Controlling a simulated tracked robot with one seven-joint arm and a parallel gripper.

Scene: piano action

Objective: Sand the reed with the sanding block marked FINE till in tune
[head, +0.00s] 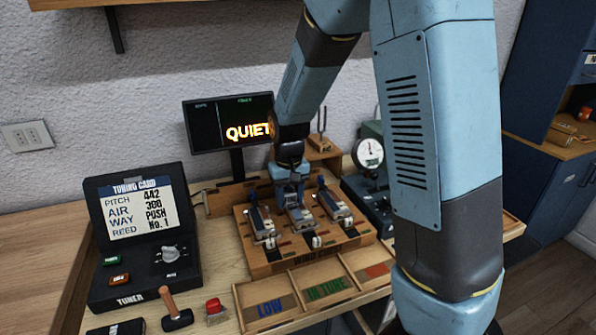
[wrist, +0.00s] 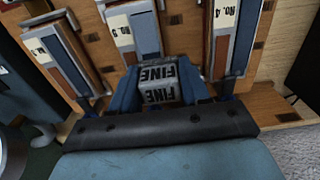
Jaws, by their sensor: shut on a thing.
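My gripper (head: 293,192) is shut on a grey block printed FINE (wrist: 157,82). In the wrist view the block sits between the blue fingers (wrist: 158,92), close to the middle reed unit (wrist: 132,32). I cannot tell whether it touches the reed. In the head view the gripper is over the middle of three metal reed units on a wooden board (head: 275,268), hiding part of that unit. The tuning card (head: 139,209) reads pitch 442 and reed No. 1. The display (head: 228,123) shows QUIET.
A wooden tray (head: 312,313) with LOW and other coloured sections stands in front. A dial gauge (head: 369,153) stands behind at right.

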